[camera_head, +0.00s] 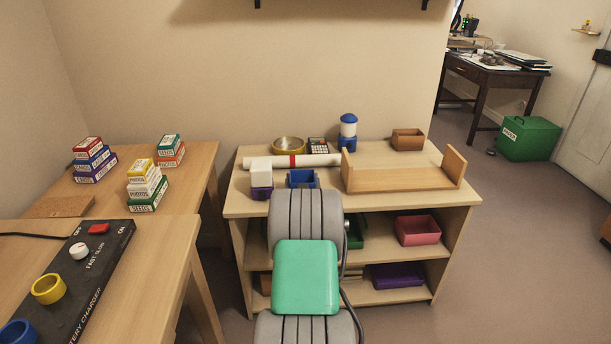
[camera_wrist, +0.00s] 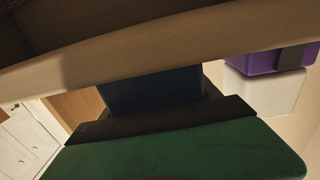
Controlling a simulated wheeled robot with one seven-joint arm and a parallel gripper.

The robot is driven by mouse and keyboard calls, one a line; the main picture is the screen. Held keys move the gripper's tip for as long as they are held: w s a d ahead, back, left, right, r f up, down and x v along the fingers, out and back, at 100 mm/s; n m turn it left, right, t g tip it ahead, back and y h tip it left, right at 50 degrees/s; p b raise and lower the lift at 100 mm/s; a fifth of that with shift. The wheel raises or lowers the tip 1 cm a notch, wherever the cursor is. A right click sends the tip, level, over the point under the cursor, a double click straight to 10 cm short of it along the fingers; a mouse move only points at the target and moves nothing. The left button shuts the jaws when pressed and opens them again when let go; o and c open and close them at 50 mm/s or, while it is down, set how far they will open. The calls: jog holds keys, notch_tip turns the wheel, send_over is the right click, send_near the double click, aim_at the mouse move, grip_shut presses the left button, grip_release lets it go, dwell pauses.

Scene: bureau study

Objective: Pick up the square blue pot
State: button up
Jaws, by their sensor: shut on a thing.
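The square blue pot (camera_head: 302,178) is near the front edge of the wooden shelf unit's top (camera_head: 330,208), partly hidden behind my arm in the head view. In the wrist view, which looks upside down, the pot (camera_wrist: 150,88) is a dark blue block right at my gripper (camera_wrist: 152,104). My gripper is shut on it. The fingertips are hard to make out, and the head view hides them behind my arm. I cannot tell whether the pot touches the top or is just above it.
A purple pot (camera_head: 261,193) with a white cube (camera_head: 261,171) stands close to the left. A white roll (camera_head: 320,160) lies behind. A wooden tray (camera_head: 400,180) is to the right. A blue-and-white jar (camera_head: 348,130) and yellow bowl (camera_head: 289,145) stand farther back.

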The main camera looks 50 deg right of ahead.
jog(key=shift+p+v, duration=0.3)
jog(key=shift+v, duration=1.95)
jog(key=shift+s+d, duration=0.1)
jog(key=shift+d, duration=0.05)
jog(key=o, duration=1.5)
jog(key=p+v, duration=0.1)
jog(key=v, duration=0.7)
jog(key=shift+p, duration=0.3)
